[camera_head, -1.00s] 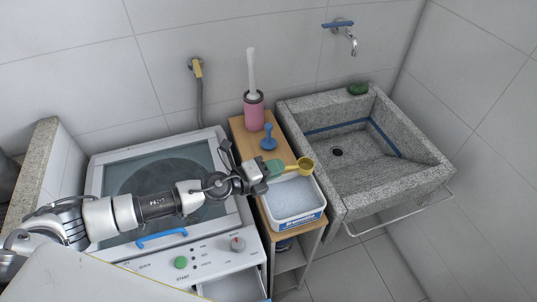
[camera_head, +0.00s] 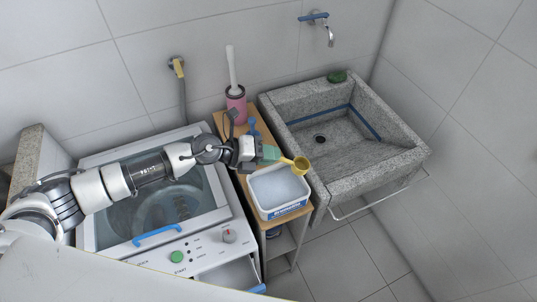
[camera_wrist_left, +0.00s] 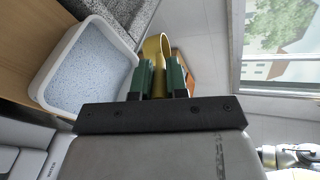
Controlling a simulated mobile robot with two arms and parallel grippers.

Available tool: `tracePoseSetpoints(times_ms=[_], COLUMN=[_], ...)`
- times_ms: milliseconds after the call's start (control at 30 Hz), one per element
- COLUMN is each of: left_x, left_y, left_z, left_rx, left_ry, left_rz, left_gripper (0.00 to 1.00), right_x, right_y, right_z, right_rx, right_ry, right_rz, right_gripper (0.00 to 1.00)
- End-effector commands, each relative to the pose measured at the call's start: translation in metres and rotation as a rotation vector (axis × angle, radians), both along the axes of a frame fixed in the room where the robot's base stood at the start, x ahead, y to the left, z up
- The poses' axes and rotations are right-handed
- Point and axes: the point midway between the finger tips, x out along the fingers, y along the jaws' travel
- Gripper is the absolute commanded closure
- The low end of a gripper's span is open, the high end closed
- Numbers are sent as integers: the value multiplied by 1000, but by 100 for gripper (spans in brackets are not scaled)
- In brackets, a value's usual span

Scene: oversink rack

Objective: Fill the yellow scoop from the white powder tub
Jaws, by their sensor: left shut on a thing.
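The yellow scoop (camera_head: 301,164) is held by its handle in my left gripper (camera_head: 270,154). Its bowl points right, over the back right edge of the tub. In the left wrist view the scoop (camera_wrist_left: 153,46) sticks out between the green fingers (camera_wrist_left: 160,78). I cannot tell whether powder is in the bowl. The white tub (camera_head: 281,212) holds pale bluish-white powder (camera_head: 279,187) and stands on a narrow wooden stand. The tub also shows in the left wrist view (camera_wrist_left: 42,88), left of the fingers.
A grey stone sink (camera_head: 375,170) stands right of the wooden stand (camera_head: 238,117). A pink brush holder (camera_head: 236,101) and a blue object (camera_head: 252,124) are at the stand's back. A top-loading washer (camera_head: 105,238) is at the left, below my left arm. A green object (camera_head: 337,76) lies on the sink rim.

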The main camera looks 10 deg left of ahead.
Motion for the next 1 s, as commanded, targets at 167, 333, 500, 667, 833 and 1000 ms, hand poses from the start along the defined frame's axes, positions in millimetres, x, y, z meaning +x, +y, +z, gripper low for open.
tracePoseSetpoints(times_ms=[167, 333, 500, 667, 833, 1000], left_x=[1, 0, 0, -1, -1, -1], left_y=[6, 17, 23, 23, 22, 22], left_z=[17, 23, 22, 9, -8, -26], left_rx=[93, 167, 197, 199, 197, 197], left_ry=[8, 7, 5, 5, 5, 6], left_rz=[-149, -251, -289, -292, -291, -290], left_gripper=[100, 100, 100, 100, 100, 100], right_x=[0, 0, 0, 0, 0, 0], right_y=[0, 0, 0, 0, 0, 0], right_z=[16, 24, 23, 13, -2, -17], right_rx=[0, 0, 0, 0, 0, 0], right_ry=[0, 0, 0, 0, 0, 0], right_rz=[0, 0, 0, 0, 1, 1], right_gripper=[64, 64, 64, 64, 64, 64])
